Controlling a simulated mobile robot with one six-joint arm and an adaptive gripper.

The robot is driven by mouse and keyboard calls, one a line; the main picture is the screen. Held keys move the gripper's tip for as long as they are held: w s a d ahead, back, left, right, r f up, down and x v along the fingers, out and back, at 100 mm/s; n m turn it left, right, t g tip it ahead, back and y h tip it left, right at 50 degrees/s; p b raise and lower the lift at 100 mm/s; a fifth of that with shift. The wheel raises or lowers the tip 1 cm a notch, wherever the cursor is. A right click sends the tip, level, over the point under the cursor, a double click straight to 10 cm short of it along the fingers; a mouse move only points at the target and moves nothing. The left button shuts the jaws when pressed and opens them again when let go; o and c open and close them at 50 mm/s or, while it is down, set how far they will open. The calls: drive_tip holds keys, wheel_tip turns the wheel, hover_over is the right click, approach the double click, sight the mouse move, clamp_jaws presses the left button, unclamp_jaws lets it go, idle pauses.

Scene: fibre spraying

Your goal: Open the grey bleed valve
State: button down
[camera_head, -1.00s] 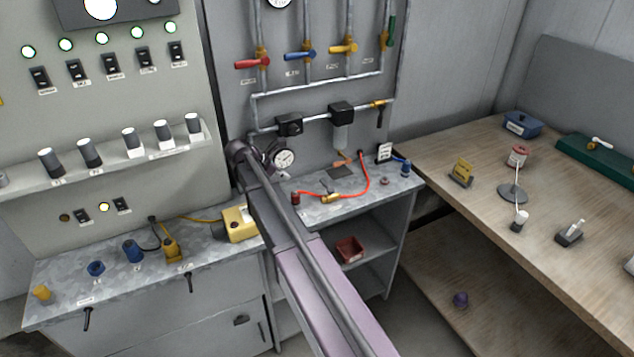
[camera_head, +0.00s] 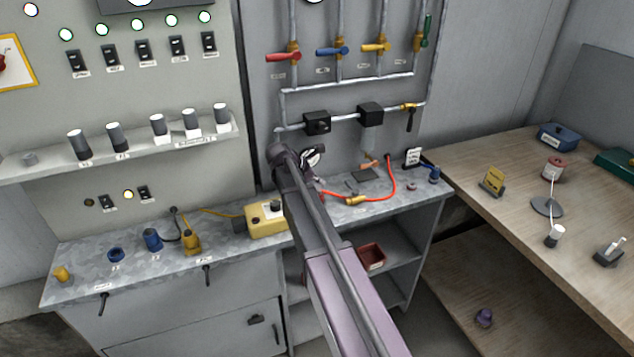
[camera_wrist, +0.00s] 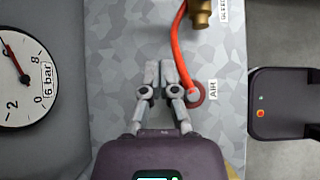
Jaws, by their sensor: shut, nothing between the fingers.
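My gripper (camera_wrist: 159,72) is shut and empty in the wrist view. Its fingertips are over the speckled grey counter, between the pressure gauge (camera_wrist: 22,80) and the red hose (camera_wrist: 182,50). The gauge also shows in the head view (camera_head: 313,157), partly covered by my arm. I cannot single out a valve that is surely the grey bleed valve. A brass valve with a dark hanging handle (camera_head: 411,117) sits at the right end of the horizontal pipe, apart from my gripper. In the head view my arm hides the gripper's fingers.
Red (camera_head: 284,57), blue (camera_head: 332,51), yellow (camera_head: 376,47) and green (camera_head: 427,31) valve handles are on the upper pipes. A red ring labelled AIR (camera_wrist: 197,92) is close right of my fingers. A yellow box (camera_head: 266,220) stands left of my arm.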

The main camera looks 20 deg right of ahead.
sight(352, 187)
drive_tip(key=b+x, duration=0.3)
drive_tip(key=x, duration=0.2)
drive_tip(key=shift+a, duration=0.1)
drive_tip(key=shift+d+r, duration=0.2)
drive_tip(key=shift+d, duration=1.7)
